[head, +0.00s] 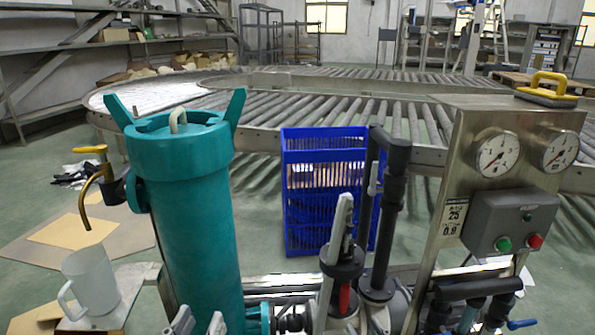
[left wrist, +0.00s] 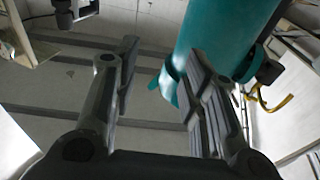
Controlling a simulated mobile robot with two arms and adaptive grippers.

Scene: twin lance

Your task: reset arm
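My left gripper (head: 198,323) shows only by its two fingertips at the bottom edge of the head view, in front of the lower part of the teal filter housing (head: 190,200). In the left wrist view my left gripper (left wrist: 157,65) has its fingers spread with nothing between them. The teal housing (left wrist: 225,35) shows there behind the right finger; I cannot tell how far away it is.
A steel panel (head: 455,150) with two gauges stands right, a yellow-handled brush (head: 548,88) on top. Black pipework (head: 385,210) rises centre. A blue crate (head: 300,225) is behind. A clear jug (head: 90,280) stands left, below a brass spout (head: 85,205). Roller conveyors (head: 400,120) lie beyond.

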